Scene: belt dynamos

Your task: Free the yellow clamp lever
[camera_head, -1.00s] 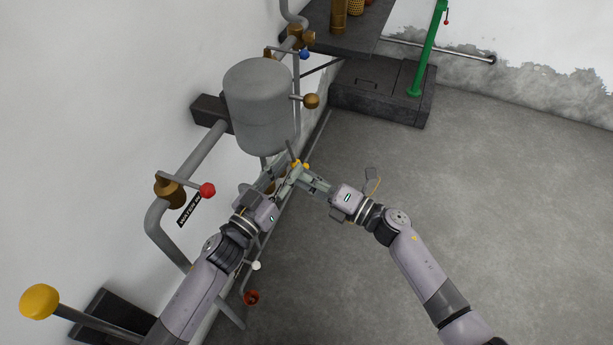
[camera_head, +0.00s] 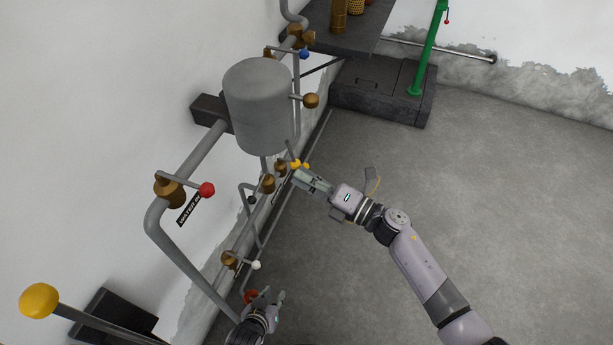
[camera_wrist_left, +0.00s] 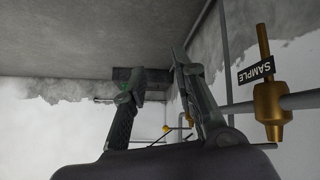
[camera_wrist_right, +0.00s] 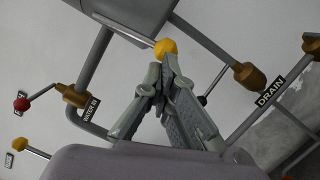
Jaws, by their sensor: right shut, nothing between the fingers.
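A small yellow knob (camera_head: 296,164) sits under the grey tank, at the end of a thin grey lever. It also shows as a yellow ball (camera_wrist_right: 165,47) in the right wrist view. My right gripper (camera_head: 300,175) is right at this knob, its fingers shut with nothing between them; in the right wrist view its tips (camera_wrist_right: 161,70) lie just below the ball and partly overlap it. Whether they touch it I cannot tell. My left gripper (camera_head: 273,296) is low near the wall, beside a red handle (camera_head: 250,296). Its fingers (camera_wrist_left: 160,75) are apart and empty.
The grey tank (camera_head: 262,108) hangs above the knob, with wall pipes and brass valves around it. A red-knobbed valve lever (camera_head: 207,190), a white knob (camera_head: 256,265) and a large yellow-knobbed lever (camera_head: 38,301) stand to the left. The floor on the right is free.

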